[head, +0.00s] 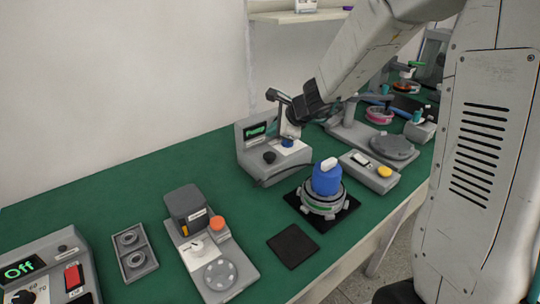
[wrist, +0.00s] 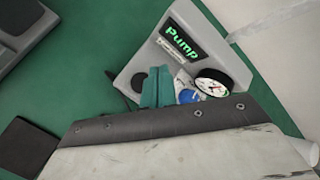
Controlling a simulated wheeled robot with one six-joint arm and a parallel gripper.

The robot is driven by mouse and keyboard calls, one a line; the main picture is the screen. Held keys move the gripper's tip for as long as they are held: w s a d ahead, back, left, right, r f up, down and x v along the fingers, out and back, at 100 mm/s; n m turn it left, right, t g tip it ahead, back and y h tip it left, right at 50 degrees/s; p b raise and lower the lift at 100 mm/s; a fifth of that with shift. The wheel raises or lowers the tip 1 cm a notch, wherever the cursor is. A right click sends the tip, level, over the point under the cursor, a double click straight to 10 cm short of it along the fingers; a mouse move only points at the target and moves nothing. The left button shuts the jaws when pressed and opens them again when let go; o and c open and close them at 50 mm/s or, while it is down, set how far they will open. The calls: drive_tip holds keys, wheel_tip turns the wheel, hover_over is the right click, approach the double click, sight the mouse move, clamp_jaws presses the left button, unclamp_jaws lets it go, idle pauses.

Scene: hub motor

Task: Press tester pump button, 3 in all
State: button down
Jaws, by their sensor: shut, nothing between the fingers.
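The tester (head: 250,166) is a grey unit on the green table, with a small screen reading "Pump" in green. On its deck are a black round button (head: 269,157) and a blue round button (head: 288,142). In the wrist view the tester (wrist: 137,65) fills the upper middle, with a dial gauge (wrist: 211,84). My gripper (wrist: 158,82) shows there as teal fingers, shut and empty. They appear between the black button (wrist: 138,82) and the partly hidden blue button (wrist: 187,96). I cannot tell whether they touch anything. In the head view my wrist hides the fingers.
A blue-topped hub motor (head: 325,184) stands on a black mat, front right of the tester. A box with a yellow button (head: 383,171) stands to the right. A dark square pad (head: 293,245) lies in front. Green table is bare left of the tester.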

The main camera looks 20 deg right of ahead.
sight(269, 154)
wheel_tip(269, 154, up, 4)
drive_tip(key=shift+f, duration=0.25)
drive_tip(key=shift+f, duration=4.45)
drive_tip(key=shift+f, duration=0.15)
drive_tip(key=shift+f, duration=0.25)
drive_tip(key=shift+f, duration=1)
drive_tip(key=shift+r, duration=1.45)
